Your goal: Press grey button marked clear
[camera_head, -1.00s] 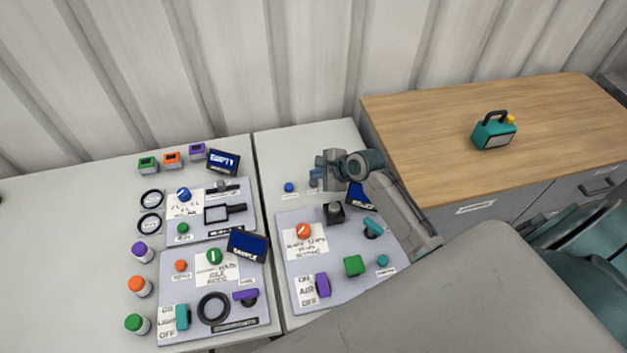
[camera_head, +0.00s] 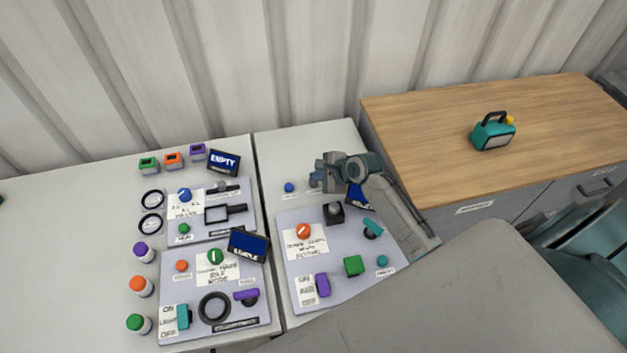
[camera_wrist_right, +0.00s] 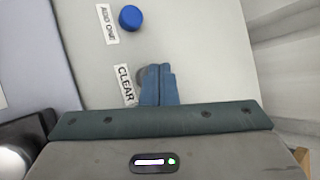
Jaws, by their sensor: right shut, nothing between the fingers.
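The label reading CLEAR (camera_wrist_right: 125,85) lies on the pale worktop in the right wrist view. A sliver of the grey button (camera_wrist_right: 140,76) shows beside it, mostly hidden behind my right gripper. My right gripper (camera_wrist_right: 158,72) is shut and empty, its blue-grey fingertips over the button. I cannot tell whether they touch it. In the head view my right gripper (camera_head: 317,180) is at the back of the right worktop, and it hides the grey button there. My left gripper is not in view.
A blue button (camera_wrist_right: 131,18) labelled ADD ONE is close to the grey one; it also shows in the head view (camera_head: 289,187). A panel (camera_head: 290,275) with knobs, switches and a tilted dark screen (camera_head: 358,199) lies in front. The corrugated wall (camera_head: 310,60) stands behind.

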